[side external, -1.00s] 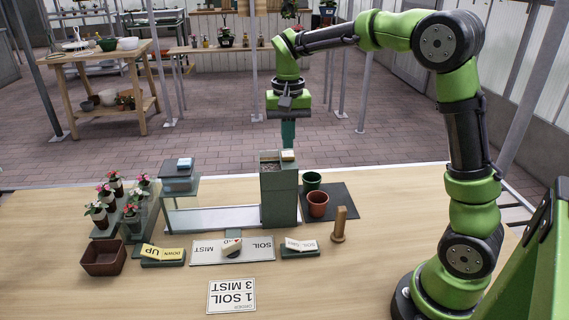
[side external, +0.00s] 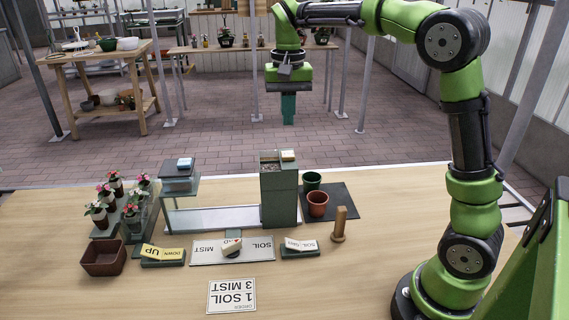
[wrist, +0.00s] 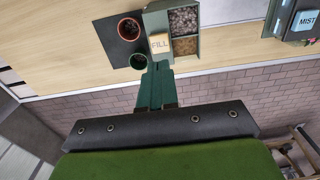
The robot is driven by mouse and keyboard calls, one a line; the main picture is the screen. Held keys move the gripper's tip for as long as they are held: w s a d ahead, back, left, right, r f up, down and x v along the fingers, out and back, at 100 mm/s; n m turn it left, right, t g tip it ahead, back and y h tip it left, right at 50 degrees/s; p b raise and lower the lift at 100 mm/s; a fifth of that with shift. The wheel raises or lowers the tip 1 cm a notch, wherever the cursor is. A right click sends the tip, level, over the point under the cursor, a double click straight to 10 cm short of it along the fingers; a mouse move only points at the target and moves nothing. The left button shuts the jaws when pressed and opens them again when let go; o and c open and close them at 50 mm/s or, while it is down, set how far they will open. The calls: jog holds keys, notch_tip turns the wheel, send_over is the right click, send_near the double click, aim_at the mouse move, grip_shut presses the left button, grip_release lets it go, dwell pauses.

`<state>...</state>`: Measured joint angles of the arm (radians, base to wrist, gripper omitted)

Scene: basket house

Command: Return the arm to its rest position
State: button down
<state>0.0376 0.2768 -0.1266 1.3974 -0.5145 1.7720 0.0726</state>
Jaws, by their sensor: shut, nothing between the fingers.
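My gripper (side external: 288,110) hangs in the air above and behind the table's back edge, pointing down. Its dark green fingers are together and empty; they also show in the wrist view (wrist: 156,85). My arm arches from its base at the right of the table. Below the gripper stands the green soil dispenser (side external: 279,197), with a FILL label on it in the wrist view (wrist: 160,43). The gripper is clear of it.
A green pot (side external: 312,180) and a terracotta pot (side external: 318,204) stand on a dark mat (side external: 343,198). A wooden peg (side external: 339,226), lever panels, a mist unit (side external: 178,182), potted flowers (side external: 103,215) and a brown tray (side external: 104,258) occupy the table. Air around the gripper is free.

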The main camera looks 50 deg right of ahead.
jog(key=shift+s+a+f+n+t, duration=0.15)
jog(key=shift+s+f+n+t, duration=0.15)
jog(key=shift+f, duration=0.25)
jog(key=shift+s+a+f+n+t, duration=0.1)
jog(key=shift+s+a+f+n, duration=0.05)
jog(key=shift+f+n, duration=0.3)
jog(key=s+a+n+t+y, duration=0.2)
jog(key=s+a+t, duration=0.4)
jog(key=s, duration=1.1)
jog(key=shift+s+a+f+n, duration=0.15)
jog(key=shift+a+f+n, duration=0.25)
jog(key=shift+a+n, duration=0.6)
